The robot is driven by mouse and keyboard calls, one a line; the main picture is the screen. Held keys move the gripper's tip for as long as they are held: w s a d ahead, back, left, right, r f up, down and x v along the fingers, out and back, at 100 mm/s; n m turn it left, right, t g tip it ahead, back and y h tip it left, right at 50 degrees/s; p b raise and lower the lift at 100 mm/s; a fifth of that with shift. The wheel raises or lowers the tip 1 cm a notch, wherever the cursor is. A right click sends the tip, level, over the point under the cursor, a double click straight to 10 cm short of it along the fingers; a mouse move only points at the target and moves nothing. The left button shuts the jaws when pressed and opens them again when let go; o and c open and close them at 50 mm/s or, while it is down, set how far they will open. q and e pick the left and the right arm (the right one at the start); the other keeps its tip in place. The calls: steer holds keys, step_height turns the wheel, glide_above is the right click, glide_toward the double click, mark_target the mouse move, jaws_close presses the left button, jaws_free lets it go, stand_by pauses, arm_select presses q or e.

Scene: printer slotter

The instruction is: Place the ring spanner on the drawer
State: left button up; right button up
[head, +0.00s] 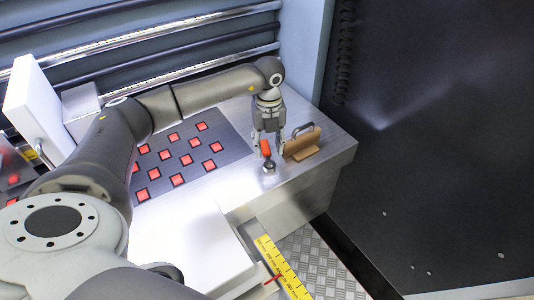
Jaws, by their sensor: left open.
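My left gripper (268,147) points down over the right part of the metal worktop, its two fingers open. A small tool with an orange-red handle (266,148) and a shiny metal lower end (269,167) stands between and just in front of the fingers. I cannot tell whether they touch it. I cannot make out for sure which item is the ring spanner. A white, box-like part (200,255) at the lower middle, jutting out in front of the worktop, looks like the drawer; my left arm hides part of it. My right gripper does not show.
A brown block with a grey handle-like piece (303,143) stands close right of the gripper. A dark panel with several red squares (177,180) lies left. A yellow ruler (285,268) runs along the front. A dark wall (430,130) bounds the right.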

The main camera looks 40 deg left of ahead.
mark_target(269, 162)
arm_select(q)
step_height(269, 162, down, 6)
steer(key=shift+d+r+p, duration=0.15)
steer(key=shift+r+p, duration=0.05)
steer(key=shift+p, duration=0.95)
steer(key=shift+f, duration=0.2)
steer(key=c, duration=0.9)
steer(key=shift+r, duration=0.1)
steer(key=shift+r, duration=0.45)
steer(key=s+d+r+b, duration=0.1)
steer(key=s+d+r, duration=0.1)
steer(key=s+r, duration=0.2)
steer(key=s+d+r+b, duration=0.2)
steer(key=s+d+r, duration=0.1)
steer(key=s+r, duration=0.1)
steer(key=s+d+r+b, duration=0.2)
steer(key=s+r, duration=0.2)
steer(key=shift+d, duration=0.2)
